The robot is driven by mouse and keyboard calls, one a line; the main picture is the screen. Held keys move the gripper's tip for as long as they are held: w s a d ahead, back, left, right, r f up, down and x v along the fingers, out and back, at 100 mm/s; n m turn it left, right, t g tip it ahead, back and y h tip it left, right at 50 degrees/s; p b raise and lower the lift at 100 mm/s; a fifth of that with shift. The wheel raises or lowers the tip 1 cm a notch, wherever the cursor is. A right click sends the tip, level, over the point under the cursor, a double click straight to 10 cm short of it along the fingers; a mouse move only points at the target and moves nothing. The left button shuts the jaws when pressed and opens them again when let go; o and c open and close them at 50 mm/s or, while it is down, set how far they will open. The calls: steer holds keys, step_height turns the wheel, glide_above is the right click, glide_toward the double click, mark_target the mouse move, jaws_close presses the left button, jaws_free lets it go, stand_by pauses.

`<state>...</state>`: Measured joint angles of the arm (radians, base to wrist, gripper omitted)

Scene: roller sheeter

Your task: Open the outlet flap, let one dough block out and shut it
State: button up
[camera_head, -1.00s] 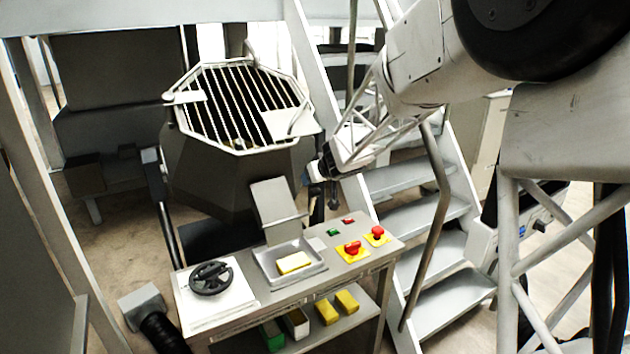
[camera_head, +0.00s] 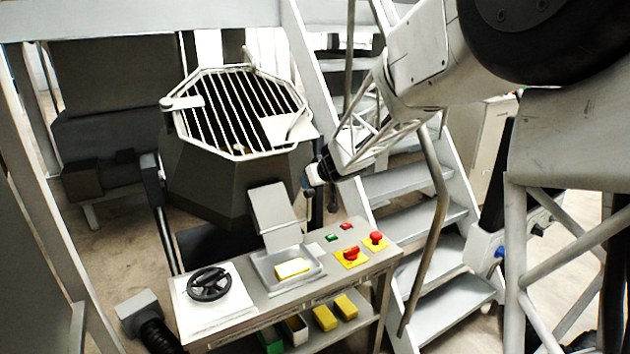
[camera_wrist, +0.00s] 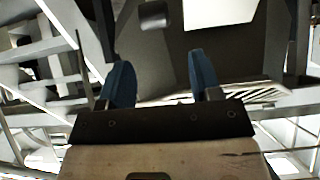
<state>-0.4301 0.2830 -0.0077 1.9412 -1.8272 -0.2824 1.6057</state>
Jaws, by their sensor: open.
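The hopper (camera_head: 225,185) is dark with a slatted grid on top. A light grey plate (camera_head: 272,208), apparently the outlet flap or chute, slopes down from its front; whether the outlet is open I cannot tell. One pale yellow dough block (camera_head: 292,268) lies in the metal tray (camera_head: 270,282) below. My gripper (camera_head: 306,184) is right of the plate and higher, near the hopper's right side. In the wrist view my gripper (camera_wrist: 161,78) has its two blue fingers apart with nothing between them. A dark rounded knob (camera_wrist: 155,15) is beyond the fingertips, apart from them.
The table holds a black handwheel (camera_head: 209,282), green and red buttons, a red knob (camera_head: 351,254) and a red emergency button (camera_head: 376,238). Yellow blocks and bins (camera_head: 325,317) sit on the lower shelf. Metal stairs with a handrail (camera_head: 436,200) stand close at the right.

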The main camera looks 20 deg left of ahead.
steer(key=shift+s+r, duration=0.1)
steer(key=v, duration=0.7)
steer(key=shift+d+r, duration=0.2)
steer(key=shift+d, duration=0.05)
steer(key=shift+s, duration=0.15)
stand_by(0.5)
